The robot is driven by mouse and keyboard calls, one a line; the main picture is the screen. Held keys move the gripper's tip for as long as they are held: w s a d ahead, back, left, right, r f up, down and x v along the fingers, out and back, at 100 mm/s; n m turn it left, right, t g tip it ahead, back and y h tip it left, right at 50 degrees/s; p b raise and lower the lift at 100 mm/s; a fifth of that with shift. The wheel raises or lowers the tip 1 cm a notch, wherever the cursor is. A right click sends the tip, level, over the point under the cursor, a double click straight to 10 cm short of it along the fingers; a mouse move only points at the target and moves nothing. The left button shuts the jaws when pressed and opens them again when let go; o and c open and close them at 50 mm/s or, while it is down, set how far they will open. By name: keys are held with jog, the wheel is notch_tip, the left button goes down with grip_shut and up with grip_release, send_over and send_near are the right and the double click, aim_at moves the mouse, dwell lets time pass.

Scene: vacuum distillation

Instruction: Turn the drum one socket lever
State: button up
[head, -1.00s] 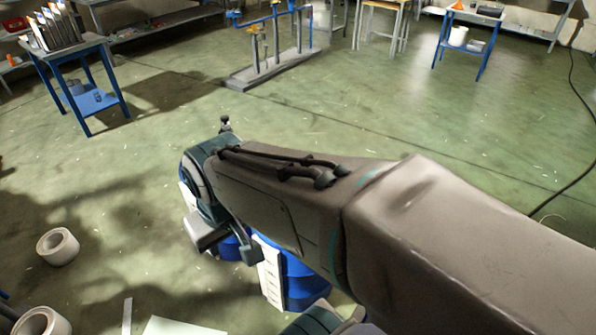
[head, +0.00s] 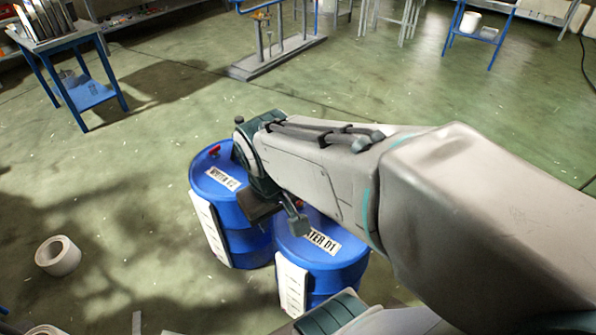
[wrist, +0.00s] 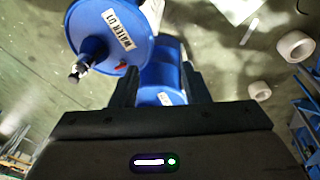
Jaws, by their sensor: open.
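Drum one is the blue drum labelled WATER 01 (head: 345,268), partly hidden behind my arm in the head view. In the wrist view, drum one (wrist: 90,28) is at upper left. Its lid carries a small red lever (wrist: 121,66) and a dark fitting with a pale tip (wrist: 78,71); I cannot tell which of these is the socket. My gripper (wrist: 160,88) is open and empty, its fingers apart, to the lower right of that lid. It also shows over the drums in the head view (head: 278,213).
A second blue drum (head: 225,215) with a red piece on its lid stands left of drum one. Paper rolls (head: 58,255) lie on the floor at left. A blue table (head: 88,92) and a pipe stand (head: 275,58) are farther back. Open floor lies between.

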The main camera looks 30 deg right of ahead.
jog(key=w+d+f+n+g+h+b, duration=0.1)
jog(key=d+f+n+g+h+b, duration=0.1)
jog(key=d+f+n+h+b, duration=0.5)
jog(key=w+d+f+g+h+b, duration=0.25)
jog(key=d+f+b, duration=0.25)
jog(key=d+f, duration=0.5)
jog(key=w+d+f+n+t+h+b, duration=0.3)
jog(key=w+f+n+t+b, duration=0.2)
jog(key=w+f+n, duration=0.25)
jog(key=w+d+f+n+t+h+b, duration=0.2)
jog(key=w+f+n+t+h+b, duration=0.1)
jog(key=w+f+n+t+b, duration=0.4)
jog(key=f, duration=0.2)
jog(key=s+f+g+b, duration=0.1)
jog(key=f, duration=0.1)
jog(key=f+g, duration=0.1)
jog(key=f, duration=0.1)
jog(key=shift+s+f+n+g+b, duration=0.2)
jog(key=shift+f+n+g+b, duration=0.05)
jog(key=shift+f+b, duration=0.05)
jog(key=b+x, duration=0.1)
jog(key=x, duration=0.5)
jog(key=shift+w+d, duration=0.1)
jog(key=shift+d, duration=0.3)
jog(key=shift+w+d, duration=0.2)
jog(key=shift+d, duration=0.2)
jog(key=shift+r, duration=0.1)
